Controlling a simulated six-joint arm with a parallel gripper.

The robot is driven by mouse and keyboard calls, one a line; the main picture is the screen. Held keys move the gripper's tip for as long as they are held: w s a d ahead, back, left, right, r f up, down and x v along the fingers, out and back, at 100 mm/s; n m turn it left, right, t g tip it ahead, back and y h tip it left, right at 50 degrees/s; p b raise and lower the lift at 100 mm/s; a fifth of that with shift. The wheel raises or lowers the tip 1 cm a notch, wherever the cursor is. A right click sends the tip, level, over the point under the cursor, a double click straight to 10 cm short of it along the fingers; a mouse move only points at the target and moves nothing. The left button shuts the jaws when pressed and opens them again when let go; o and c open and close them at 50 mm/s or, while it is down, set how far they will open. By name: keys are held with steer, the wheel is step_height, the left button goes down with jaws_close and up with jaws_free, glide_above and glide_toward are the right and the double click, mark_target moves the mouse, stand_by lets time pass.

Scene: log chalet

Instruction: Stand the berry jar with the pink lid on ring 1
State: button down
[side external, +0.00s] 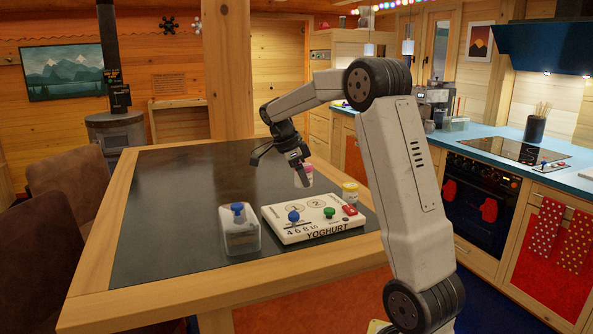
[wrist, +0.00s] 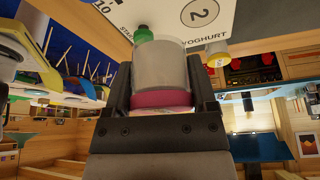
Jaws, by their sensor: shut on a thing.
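The berry jar with the pink lid (side external: 306,171) is between the fingers of my gripper (side external: 300,168), above the table behind the yoghurt maker. In the wrist view the jar's pale body (wrist: 160,63) and pink lid (wrist: 160,99) sit between the two dark fingers, which are shut on it near the lid. The white yoghurt maker (side external: 272,231) lies on the table. Ring 1 (side external: 291,207) is on its top at left, and ring 2 (side external: 317,204) is to its right. Both rings look empty.
A jar with a yellow lid (side external: 350,193) stands by the maker's right back corner. Blue (side external: 293,216) and green (side external: 329,212) knobs rise from the maker's front. The table's left part is clear.

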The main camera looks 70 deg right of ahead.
glide_above(298, 208)
steer(key=shift+w+a+f, duration=0.1)
steer(key=shift+w+f, duration=0.05)
steer(key=shift+f, duration=0.65)
steer(key=shift+w+a+f, duration=0.1)
steer(key=shift+a+f, duration=0.05)
steer(key=shift+f, duration=0.6)
steer(key=shift+w+a+f, duration=0.1)
steer(key=shift+w+f, duration=0.05)
steer(key=shift+f, duration=0.65)
steer(key=shift+f, duration=0.1)
steer(key=shift+w+d+f, duration=0.15)
steer(key=shift+w+f, duration=0.05)
steer(key=shift+f, duration=1.5)
steer(key=shift+f, duration=0.15)
jaws_free()
steer(key=v, duration=1.2)
